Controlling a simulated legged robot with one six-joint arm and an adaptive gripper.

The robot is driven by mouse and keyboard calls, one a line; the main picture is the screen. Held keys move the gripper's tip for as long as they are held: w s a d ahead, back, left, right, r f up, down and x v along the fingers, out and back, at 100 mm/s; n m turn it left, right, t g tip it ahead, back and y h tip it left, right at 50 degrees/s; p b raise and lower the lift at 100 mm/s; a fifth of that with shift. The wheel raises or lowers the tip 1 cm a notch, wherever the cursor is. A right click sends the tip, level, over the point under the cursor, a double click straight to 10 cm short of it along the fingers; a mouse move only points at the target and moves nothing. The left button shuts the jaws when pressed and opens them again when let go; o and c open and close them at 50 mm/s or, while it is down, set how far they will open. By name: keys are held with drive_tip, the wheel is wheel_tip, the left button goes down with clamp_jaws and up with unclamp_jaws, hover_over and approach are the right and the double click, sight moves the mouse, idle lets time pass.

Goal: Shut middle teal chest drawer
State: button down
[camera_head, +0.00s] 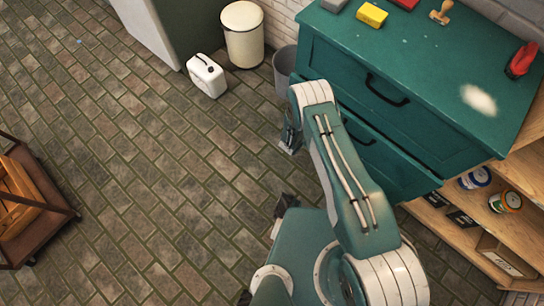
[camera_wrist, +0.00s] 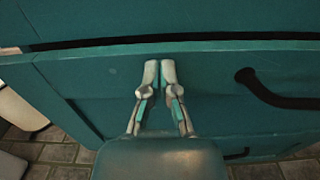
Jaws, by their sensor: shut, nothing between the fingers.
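The teal chest (camera_head: 430,60) stands at the upper right in the head view, with a black handle (camera_head: 387,90) on its top drawer. The middle drawer (camera_head: 385,160) is below it, partly hidden by my arm, and its front seems to stand out a little from the chest. In the wrist view the drawer front (camera_wrist: 215,85) fills the middle, with a dark gap above its top edge and a black handle (camera_wrist: 270,97) at right. My gripper (camera_wrist: 160,66) is shut and empty, its fingertips at the upper part of this front; contact is hard to tell.
A grey bin (camera_head: 284,68), a cream pedal bin (camera_head: 243,35) and a white canister (camera_head: 207,75) stand left of the chest. A wooden shelf (camera_head: 465,225) with paint cans is at right. A brown cart (camera_head: 35,210) is far left. The brick floor between is clear.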

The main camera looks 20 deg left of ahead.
drive_tip(key=x, duration=0.3)
drive_tip(key=shift+w+r, duration=0.1)
drive_tip(key=shift+w, duration=0.1)
idle(0.3)
